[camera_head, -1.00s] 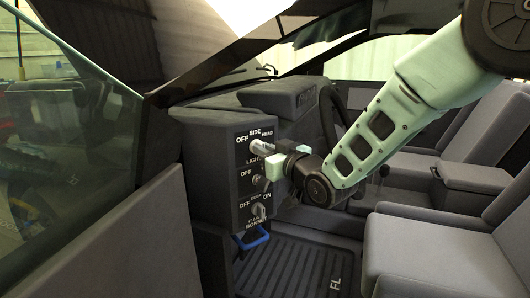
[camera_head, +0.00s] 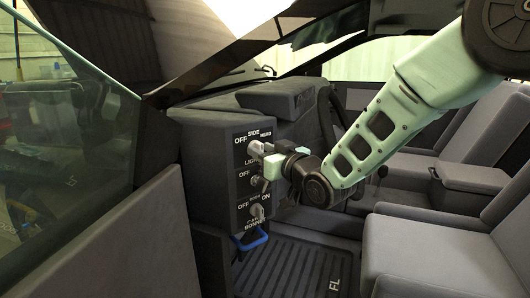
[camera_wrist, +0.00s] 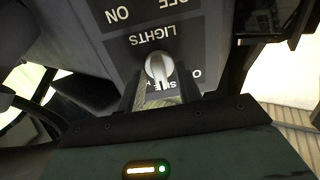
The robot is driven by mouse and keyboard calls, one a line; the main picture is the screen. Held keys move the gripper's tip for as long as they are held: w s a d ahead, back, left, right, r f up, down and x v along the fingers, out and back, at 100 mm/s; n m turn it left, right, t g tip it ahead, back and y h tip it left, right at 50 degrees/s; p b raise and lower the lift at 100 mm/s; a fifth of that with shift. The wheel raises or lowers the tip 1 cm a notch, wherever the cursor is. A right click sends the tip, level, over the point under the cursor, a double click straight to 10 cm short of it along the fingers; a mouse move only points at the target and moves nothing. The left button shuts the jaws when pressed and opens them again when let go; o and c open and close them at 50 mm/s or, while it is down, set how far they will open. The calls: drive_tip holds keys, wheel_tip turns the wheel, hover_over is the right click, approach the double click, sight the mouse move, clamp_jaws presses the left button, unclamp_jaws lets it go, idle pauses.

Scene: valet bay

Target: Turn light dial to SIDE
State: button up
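The lights dial (camera_head: 256,149) is a grey knob at the top of the dark switch panel, under the printed words OFF, SIDE and HEAD. In the wrist view, which is upside down, the dial (camera_wrist: 158,68) is a silver knob with its narrow end toward the picture's bottom, near the partly covered SIDE print. My gripper (camera_head: 268,161) is right at the dial, with pale finger parts beside it. In the wrist view the fingertips reach toward the knob's narrow end. Whether they touch or grip the knob cannot be made out.
Two more switches sit below on the panel: a middle one (camera_head: 255,181) and the bonnet one (camera_head: 257,212). A blue handle (camera_head: 250,240) is under them. The open door (camera_head: 130,235) is at left, the floor mat (camera_head: 290,268) below and the seat (camera_head: 420,255) at right.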

drive_tip(key=shift+s+d, duration=0.1)
drive_tip(key=p+v, duration=0.1)
drive_tip(key=v, duration=1.6)
drive_tip(key=shift+s+f, duration=0.1)
drive_tip(key=shift+f, duration=0.05)
